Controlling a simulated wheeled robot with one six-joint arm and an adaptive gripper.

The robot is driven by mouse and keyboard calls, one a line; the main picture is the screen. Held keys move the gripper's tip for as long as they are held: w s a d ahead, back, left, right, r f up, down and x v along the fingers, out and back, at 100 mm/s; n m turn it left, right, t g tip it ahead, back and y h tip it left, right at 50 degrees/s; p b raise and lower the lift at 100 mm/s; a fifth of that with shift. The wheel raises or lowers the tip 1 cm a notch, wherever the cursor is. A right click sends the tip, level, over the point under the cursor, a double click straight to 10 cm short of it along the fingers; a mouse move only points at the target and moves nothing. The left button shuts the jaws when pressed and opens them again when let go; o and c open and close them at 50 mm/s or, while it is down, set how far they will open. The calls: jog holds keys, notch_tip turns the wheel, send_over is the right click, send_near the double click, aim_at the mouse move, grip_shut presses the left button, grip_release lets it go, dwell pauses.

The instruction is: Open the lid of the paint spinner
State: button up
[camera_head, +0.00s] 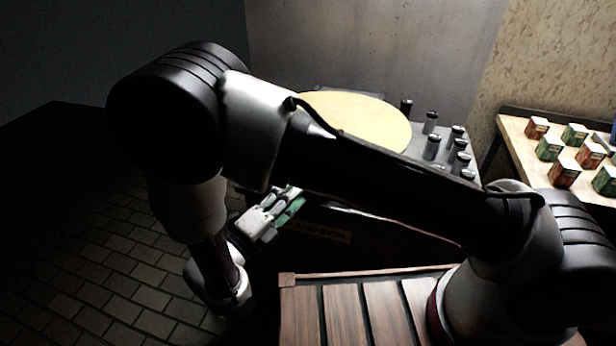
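The paint spinner (322,232) appears to be the dark cabinet in the middle, with a partly readable label on its shadowed front. A large pale yellow round disc (372,113) lies flat on its top. I cannot tell whether this disc is the lid. My arm crosses in front and hides part of the disc and the cabinet top. My gripper (284,208) is low at the cabinet's near left side, below the disc, with its fingers pointing up and right. Green shows on the fingers. I cannot tell whether they touch the cabinet or how far apart they are.
Several small dark-capped bottles (457,147) stand on the grey top right of the disc. A wooden table (517,138) at the right holds several red and green boxes (564,172). The tiled floor (110,250) at the left is clear. A metal panel (375,45) stands behind.

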jog(key=x, duration=0.7)
jog(key=shift+w+d+r, duration=0.1)
jog(key=shift+w+d, duration=0.05)
jog(key=shift+w, duration=0.2)
grip_shut()
